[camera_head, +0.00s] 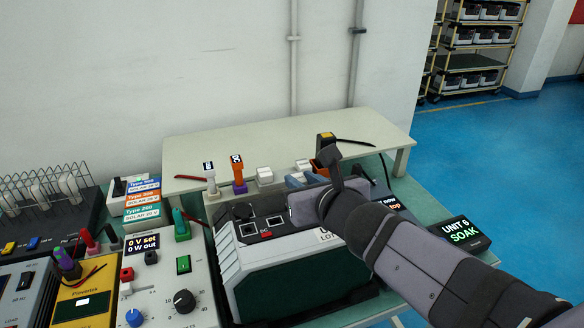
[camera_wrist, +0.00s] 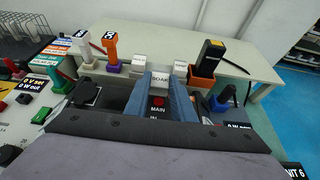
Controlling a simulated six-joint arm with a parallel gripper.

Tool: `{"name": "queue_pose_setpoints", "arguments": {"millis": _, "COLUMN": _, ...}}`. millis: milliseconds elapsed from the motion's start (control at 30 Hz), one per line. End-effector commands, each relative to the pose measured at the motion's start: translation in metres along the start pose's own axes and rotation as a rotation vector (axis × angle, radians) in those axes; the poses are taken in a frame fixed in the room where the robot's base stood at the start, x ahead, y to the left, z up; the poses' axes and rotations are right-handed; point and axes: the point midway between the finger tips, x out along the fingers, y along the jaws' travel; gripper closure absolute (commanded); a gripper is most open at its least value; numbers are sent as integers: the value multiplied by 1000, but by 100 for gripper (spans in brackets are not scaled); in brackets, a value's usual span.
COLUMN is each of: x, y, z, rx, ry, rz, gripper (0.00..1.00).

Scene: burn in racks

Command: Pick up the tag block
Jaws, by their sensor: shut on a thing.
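The grey and green unit (camera_head: 290,285) is under my arm. An orange-handled tool (camera_head: 238,172) and a white one (camera_head: 210,177) stand left, a black and yellow tool (camera_head: 325,142) right. The pale shelf (camera_head: 250,140) behind is mostly bare. A SOAK display (camera_head: 463,234) is at right.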

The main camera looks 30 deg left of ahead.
Motion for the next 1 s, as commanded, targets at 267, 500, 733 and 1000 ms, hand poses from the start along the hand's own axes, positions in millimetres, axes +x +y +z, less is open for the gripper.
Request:
{"name": "queue_pose_setpoints", "arguments": {"millis": 267, "x": -46, "y": 0, "z": -16, "rx": 3, "ry": 2, "rz": 2, "gripper": 99}}
{"name": "queue_pose_setpoints", "arguments": {"millis": 500, "x": -63, "y": 0, "z": -23, "rx": 2, "ry": -1, "rz": 1, "gripper": 99}}
{"name": "queue_pose_setpoints", "arguments": {"millis": 733, "x": -76, "y": 5, "z": -27, "rx": 4, "ry": 6, "rz": 19, "gripper": 99}}
{"name": "queue_pose_setpoints", "arguments": {"millis": 1000, "x": -84, "y": 2, "z": -32, "rx": 2, "ry": 2, "rz": 7, "gripper": 99}}
